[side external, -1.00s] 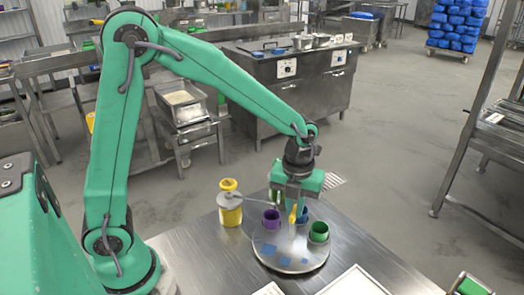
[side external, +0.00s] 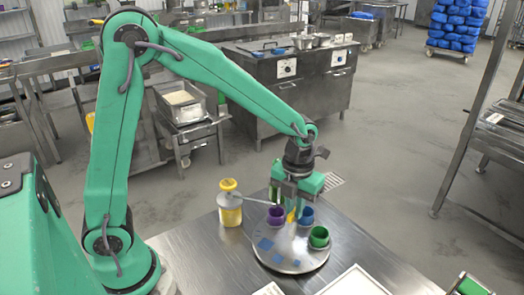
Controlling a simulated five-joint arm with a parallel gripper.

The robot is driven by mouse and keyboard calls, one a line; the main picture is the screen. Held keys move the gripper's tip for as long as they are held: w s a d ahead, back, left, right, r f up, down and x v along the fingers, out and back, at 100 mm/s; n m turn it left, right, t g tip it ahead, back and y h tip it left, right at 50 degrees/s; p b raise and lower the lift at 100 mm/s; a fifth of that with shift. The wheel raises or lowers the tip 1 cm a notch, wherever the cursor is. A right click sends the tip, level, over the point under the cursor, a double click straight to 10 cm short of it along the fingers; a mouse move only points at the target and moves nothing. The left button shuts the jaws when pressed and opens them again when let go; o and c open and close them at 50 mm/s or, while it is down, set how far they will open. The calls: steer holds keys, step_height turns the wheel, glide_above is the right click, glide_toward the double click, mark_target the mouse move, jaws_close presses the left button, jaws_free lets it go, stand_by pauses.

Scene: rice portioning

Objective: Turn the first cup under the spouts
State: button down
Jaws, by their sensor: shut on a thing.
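A round grey turntable (side external: 300,254) sits on the steel table. A purple cup (side external: 276,217), a blue cup (side external: 307,217) and a green cup (side external: 319,237) stand upright on it, at its back and right. Blue square patches (side external: 265,244) show on its front and left. My gripper (side external: 293,205) is shut on a yellow peg (side external: 291,216) between the purple and blue cups; the fingers partly hide it. A yellow jar with a pump top (side external: 230,208) stands left of the turntable. Its thin pale spout (side external: 262,201) reaches right, close above the purple cup in this view.
A white tray (side external: 353,284) lies at the table's front, beside a smaller white sheet (side external: 268,289). A green item in a box (side external: 469,287) is at the lower right. Bare steel table (side external: 195,255) lies left of the turntable.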

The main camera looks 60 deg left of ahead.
steer(key=shift+r, duration=0.1)
steer(key=c, duration=1.5)
jaws_free()
steer(key=shift+o, duration=0.2)
steer(key=shift+r, duration=3.9)
